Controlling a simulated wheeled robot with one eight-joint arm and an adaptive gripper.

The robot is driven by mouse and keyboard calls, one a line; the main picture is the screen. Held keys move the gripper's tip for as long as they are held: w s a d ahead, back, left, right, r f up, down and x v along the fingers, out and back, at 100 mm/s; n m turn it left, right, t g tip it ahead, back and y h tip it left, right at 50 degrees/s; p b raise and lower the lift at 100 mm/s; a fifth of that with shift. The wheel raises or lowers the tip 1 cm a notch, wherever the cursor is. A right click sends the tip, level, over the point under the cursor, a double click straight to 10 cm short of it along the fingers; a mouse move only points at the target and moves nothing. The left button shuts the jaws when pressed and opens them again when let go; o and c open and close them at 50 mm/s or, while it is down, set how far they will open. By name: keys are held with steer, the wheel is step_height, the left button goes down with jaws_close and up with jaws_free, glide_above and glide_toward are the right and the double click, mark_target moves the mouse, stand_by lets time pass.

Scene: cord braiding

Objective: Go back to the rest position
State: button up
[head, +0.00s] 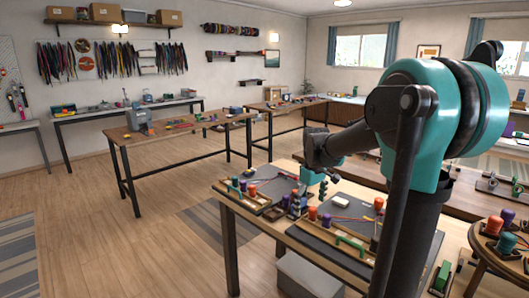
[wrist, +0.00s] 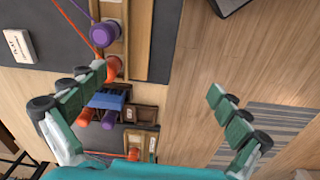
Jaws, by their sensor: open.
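My gripper (head: 316,184) is above the workbench (head: 231,202) in the head view, partly hidden by my own arm. In the wrist view my gripper (wrist: 157,82) has its two green jointed fingers spread wide apart, with nothing between them. The left finger overlaps the view of a wooden cord stand (wrist: 142,115) with a blue block (wrist: 108,100), purple bobbins (wrist: 103,33) and orange bobbins (wrist: 133,154). The right finger is over bare floor.
Dark boards (head: 338,221) with wooden stands and coloured bobbins (head: 312,213) lie on the bench. A white card (wrist: 18,43) lies on one board. A round stool (head: 485,247) with orange and purple bobbins stands at the right. Open floor (head: 110,235) lies left of the bench.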

steer(key=s+d+f+m+t, duration=0.1)
steer(key=s+f+m, duration=0.3)
steer(key=s, duration=0.6)
steer(key=s+d+f+m+t, duration=0.2)
steer(key=s+f+m, duration=0.1)
steer(key=s+f, duration=0.6)
steer(key=shift+s+d+f+m+t, duration=0.15)
steer(key=shift+s+m+t, duration=0.2)
steer(key=shift+s, duration=0.35)
